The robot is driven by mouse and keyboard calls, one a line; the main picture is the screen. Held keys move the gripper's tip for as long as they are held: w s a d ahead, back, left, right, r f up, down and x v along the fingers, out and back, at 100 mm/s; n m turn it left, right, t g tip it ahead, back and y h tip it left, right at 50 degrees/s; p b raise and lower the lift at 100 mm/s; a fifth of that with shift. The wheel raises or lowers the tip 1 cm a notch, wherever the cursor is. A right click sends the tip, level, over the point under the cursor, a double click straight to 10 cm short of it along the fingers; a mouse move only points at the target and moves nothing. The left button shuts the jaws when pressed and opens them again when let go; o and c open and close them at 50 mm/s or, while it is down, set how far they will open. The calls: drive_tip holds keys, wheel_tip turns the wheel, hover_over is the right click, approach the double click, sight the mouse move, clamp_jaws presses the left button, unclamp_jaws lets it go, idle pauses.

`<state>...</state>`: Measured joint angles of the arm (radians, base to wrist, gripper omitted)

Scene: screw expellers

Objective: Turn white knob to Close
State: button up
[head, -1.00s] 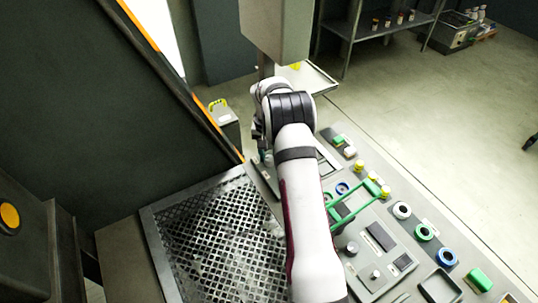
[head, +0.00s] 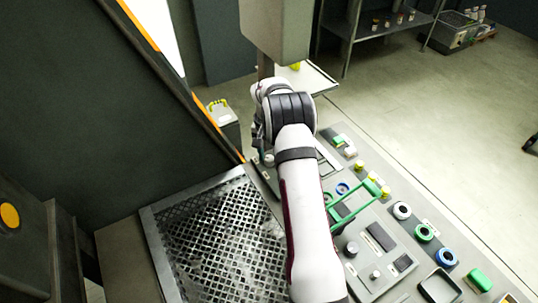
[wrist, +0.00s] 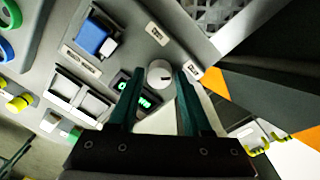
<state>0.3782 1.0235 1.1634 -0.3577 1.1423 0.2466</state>
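The white knob (wrist: 160,73) shows in the wrist view as a round knob with a small dark mark on its right side. My gripper (wrist: 160,75) has two dark green fingers. They are apart, one on each side of the knob, with the tips beside it. A narrow gap seems to show on each side, and I cannot tell whether either finger touches it. Small white labels lie near the knob, one above (wrist: 157,33) and one at its right (wrist: 192,70); their text is too small to read.
A green-lit display (wrist: 126,86) is partly hidden by the left finger. A blue switch (wrist: 92,37) and white rocker switches (wrist: 93,103) lie left of the knob. A perforated tray (head: 230,240) lies left of my arm. Green rails (head: 355,213) stand on the panel to its right.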

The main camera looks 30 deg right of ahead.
sight(267, 157)
drive_tip(key=shift+o, duration=1)
wheel_tip(267, 157, up, 16)
drive_tip(key=shift+w+a, duration=0.25)
drive_tip(key=shift+f, duration=0.1)
